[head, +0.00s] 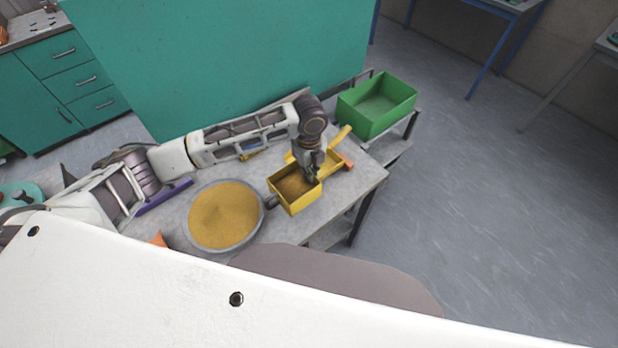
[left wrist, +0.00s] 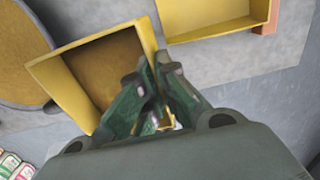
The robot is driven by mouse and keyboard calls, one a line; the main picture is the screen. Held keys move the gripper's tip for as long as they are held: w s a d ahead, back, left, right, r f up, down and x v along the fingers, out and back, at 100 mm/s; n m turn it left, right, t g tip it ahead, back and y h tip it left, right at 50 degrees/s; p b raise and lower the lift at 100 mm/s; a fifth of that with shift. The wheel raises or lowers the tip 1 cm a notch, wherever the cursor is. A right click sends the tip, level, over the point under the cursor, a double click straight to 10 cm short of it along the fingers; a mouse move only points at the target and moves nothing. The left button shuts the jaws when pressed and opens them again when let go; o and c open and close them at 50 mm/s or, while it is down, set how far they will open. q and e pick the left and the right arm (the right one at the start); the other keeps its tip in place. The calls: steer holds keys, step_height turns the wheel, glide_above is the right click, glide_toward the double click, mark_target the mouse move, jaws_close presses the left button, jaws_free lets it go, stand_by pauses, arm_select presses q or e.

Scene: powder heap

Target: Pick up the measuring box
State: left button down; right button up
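The measuring box (head: 293,208) is a yellow open-topped box on the grey table, with brown-yellow powder inside. In the left wrist view the measuring box (left wrist: 78,93) lies left of my fingers. My left gripper (head: 312,176) is at the box's right wall. In the left wrist view my left gripper (left wrist: 152,70) has its green fingertips drawn close together on either side of that wall, pinching it. The fingers hide part of the wall. I cannot tell any gap under the box. My right gripper is not in view.
A round pan of powder (head: 223,215) stands just left of the box. A second yellow container (head: 334,158) with an orange part lies just behind it. A green bin (head: 377,104) stands beyond the table's far right corner. The table's right end (head: 345,195) is bare.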

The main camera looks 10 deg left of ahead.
arm_select(q)
steer(key=shift+r, duration=1.75)
steer(key=shift+s+r+p, duration=0.15)
steer(key=shift+r+p, duration=0.2)
steer(key=shift+p, duration=0.1)
